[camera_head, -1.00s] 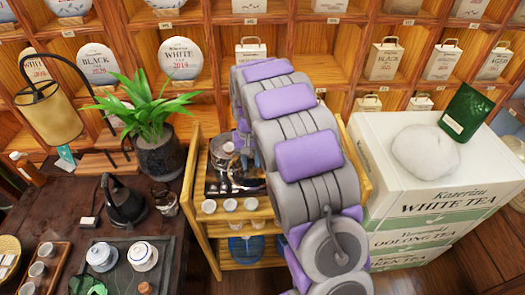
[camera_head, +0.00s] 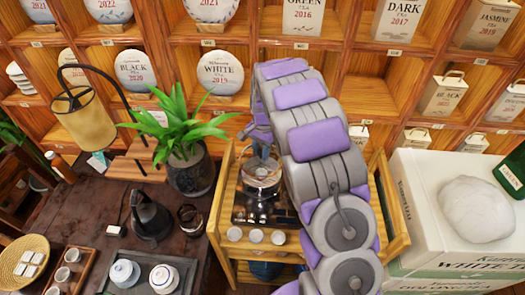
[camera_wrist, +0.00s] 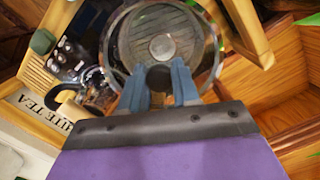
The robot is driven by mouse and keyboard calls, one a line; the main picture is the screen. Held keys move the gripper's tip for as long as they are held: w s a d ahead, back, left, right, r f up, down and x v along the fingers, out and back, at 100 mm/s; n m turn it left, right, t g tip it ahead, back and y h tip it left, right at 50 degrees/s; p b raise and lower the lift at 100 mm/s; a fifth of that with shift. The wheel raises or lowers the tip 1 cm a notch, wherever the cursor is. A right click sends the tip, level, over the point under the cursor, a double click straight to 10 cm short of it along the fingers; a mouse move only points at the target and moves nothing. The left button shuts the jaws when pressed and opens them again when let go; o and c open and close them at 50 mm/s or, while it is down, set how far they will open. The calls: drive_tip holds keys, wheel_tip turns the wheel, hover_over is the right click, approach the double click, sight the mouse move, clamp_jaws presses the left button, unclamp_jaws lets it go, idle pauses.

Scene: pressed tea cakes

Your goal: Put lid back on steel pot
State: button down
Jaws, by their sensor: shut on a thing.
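My gripper (camera_wrist: 158,86) has its blue fingers closed around a dark knob (camera_wrist: 158,76). The knob appears to belong to a clear, round lid (camera_wrist: 112,50) with a pale rim just beyond the fingertips. In the head view, my gripper (camera_head: 262,152) is above the wooden cart, and the lid (camera_head: 262,172) shows as a shiny disc below it. Through the lid in the wrist view, a dark ribbed round surface with a grey centre is visible. I cannot tell whether this is the inside of the steel pot, or whether the lid touches anything. My arm hides part of the cart.
The wooden cart (camera_head: 222,206) carries several white cups (camera_head: 256,236) at its front. Small dark-topped items (camera_wrist: 66,58) and a wooden handle (camera_wrist: 66,97) are near the lid. A potted plant (camera_head: 190,172) stands left; white tea boxes (camera_head: 420,215) stand right. Shelves rise behind.

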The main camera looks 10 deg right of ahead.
drive_tip(key=shift+w+f, duration=0.1)
drive_tip(key=shift+d+f+b, duration=0.1)
drive_tip(key=shift+f+b, duration=0.8)
drive_tip(key=shift+f, duration=2.2)
drive_tip(key=shift+r+p, duration=0.1)
drive_tip(key=shift+p, duration=0.3)
drive_tip(key=shift+f+p, duration=0.2)
drive_tip(key=shift+p, duration=0.1)
idle(0.4)
drive_tip(key=c, duration=0.8)
unclamp_jaws()
drive_tip(key=shift+o, duration=0.6)
